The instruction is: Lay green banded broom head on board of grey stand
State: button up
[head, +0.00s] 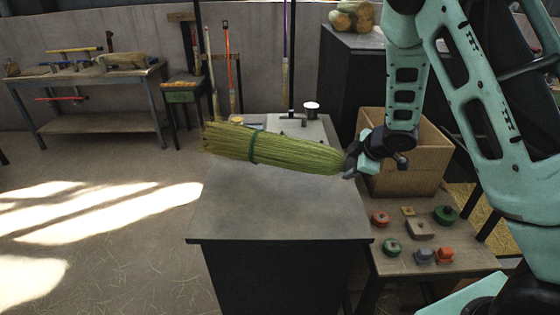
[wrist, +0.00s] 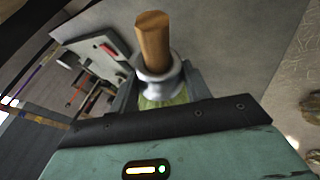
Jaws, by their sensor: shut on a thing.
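The green banded broom head (head: 295,153) is a bundle of yellow-green straw with a dark green band. It lies roughly level above a grey bench top, bristles to the left. My gripper (head: 352,160) is shut on its narrow right end. In the wrist view the fingers (wrist: 165,88) close around the neck, with a metal collar (wrist: 158,72) and a wooden stub (wrist: 153,36) sticking out. Behind the broom head, a pale grey board (head: 312,127) carries a tall dark post (head: 291,60); I take it as the grey stand, partly hidden by the straw.
A cardboard box (head: 420,160) stands behind my gripper. A low table at right (head: 400,262) holds several small coloured pieces. A white cup (head: 311,108) stands near the post. A workbench (head: 90,85) is far left.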

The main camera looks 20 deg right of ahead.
jog(key=shift+s+d+r+t+b, duration=0.15)
jog(key=shift+d+r+t+b, duration=0.25)
jog(key=shift+d+b, duration=0.45)
jog(key=b, duration=0.2)
send_over(348, 203)
notch_tip(348, 203, down, 10)
jog(key=shift+r, duration=0.15)
jog(key=o, duration=1.3)
